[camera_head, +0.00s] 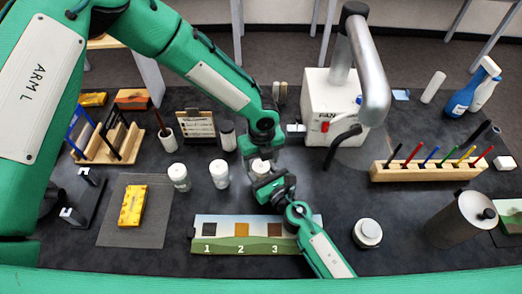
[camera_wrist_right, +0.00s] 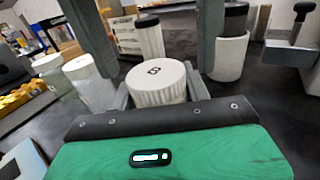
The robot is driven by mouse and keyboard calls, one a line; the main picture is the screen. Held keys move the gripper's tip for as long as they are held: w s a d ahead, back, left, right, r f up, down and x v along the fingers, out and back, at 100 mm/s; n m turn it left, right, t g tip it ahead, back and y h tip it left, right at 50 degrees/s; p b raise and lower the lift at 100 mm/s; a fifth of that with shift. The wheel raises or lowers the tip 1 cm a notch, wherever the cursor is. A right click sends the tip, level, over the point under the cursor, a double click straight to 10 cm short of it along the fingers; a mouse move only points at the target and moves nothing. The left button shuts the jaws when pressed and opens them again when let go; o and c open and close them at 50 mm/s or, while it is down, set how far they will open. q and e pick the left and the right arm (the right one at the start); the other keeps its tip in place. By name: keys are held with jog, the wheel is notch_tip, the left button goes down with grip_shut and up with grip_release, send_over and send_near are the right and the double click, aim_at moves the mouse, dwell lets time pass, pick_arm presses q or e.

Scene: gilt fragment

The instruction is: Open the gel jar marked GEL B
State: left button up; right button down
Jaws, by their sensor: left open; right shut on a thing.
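The jar with a white ribbed lid marked B (camera_wrist_right: 157,84) stands between the fingers of my right gripper (camera_wrist_right: 158,98), which is shut on it low down. In the head view this jar (camera_head: 260,168) is largely hidden by my arms, and my right gripper (camera_head: 268,184) reaches it from the front. The lid is on top. My left gripper (camera_head: 260,150) is above the jar. In the right wrist view its two grey fingers (camera_wrist_right: 150,70) come down on either side of the lid, apart from each other. I cannot tell whether they touch the lid.
Two similar white jars (camera_head: 219,174) (camera_head: 179,177) stand to the left. A black-topped container (camera_head: 228,136) and a brush cup (camera_head: 168,139) are behind. A numbered sample board (camera_head: 222,246) lies in front. A round white-topped pot (camera_head: 367,233) stands right, a fume extractor (camera_head: 330,95) behind.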

pick_arm(q)
jog(key=shift+f, duration=0.6)
